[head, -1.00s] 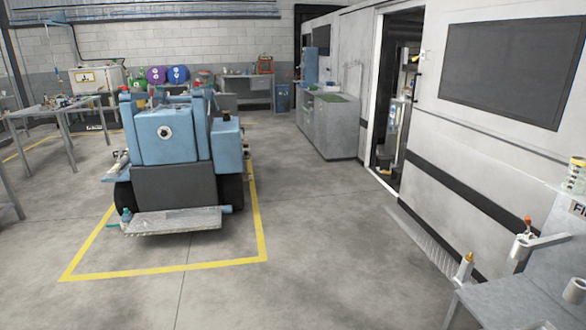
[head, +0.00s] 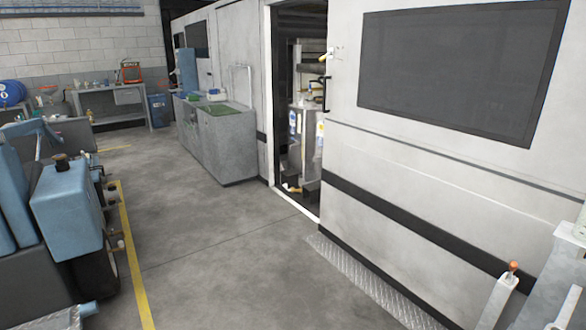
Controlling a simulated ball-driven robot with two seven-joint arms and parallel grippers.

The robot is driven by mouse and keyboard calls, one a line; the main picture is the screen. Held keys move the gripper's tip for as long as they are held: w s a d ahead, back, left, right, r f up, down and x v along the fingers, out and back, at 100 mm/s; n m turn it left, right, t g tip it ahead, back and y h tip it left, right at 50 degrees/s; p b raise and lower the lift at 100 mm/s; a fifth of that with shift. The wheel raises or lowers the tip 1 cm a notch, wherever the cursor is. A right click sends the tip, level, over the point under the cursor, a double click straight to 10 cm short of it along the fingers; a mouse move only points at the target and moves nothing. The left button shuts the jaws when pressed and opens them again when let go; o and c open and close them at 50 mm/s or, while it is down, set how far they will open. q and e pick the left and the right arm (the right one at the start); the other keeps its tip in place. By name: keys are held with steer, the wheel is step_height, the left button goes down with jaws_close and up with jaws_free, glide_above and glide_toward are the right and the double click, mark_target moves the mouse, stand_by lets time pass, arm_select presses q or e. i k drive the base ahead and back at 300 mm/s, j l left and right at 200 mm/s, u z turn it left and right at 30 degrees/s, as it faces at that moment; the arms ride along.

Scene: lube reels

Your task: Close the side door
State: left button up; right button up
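The side door (head: 410,150) is a large pale panel with a dark window (head: 455,70) and a black stripe low down, on the right of the head view. A dark doorway (head: 300,120) stands open at its left edge. Shelving and several bottles show inside. A black handle (head: 326,94) sits at the door's left edge, beside the opening. None of my grippers shows in the head view, so their state cannot be seen.
A blue machine (head: 70,210) stands at the left by a yellow floor line (head: 134,255). A grey sink cabinet (head: 222,142) is left of the doorway. A ribbed metal step (head: 362,280) runs along the wall's foot. A post with an orange top (head: 495,295) is at lower right. The middle floor is clear.

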mark_target(454, 146)
steer(key=i+z, duration=0.1)
steer(key=i, duration=0.85)
steer(key=i+z, duration=0.15)
steer(key=i, duration=0.85)
steer(key=i+j+z, duration=0.1)
steer(key=i, duration=0.85)
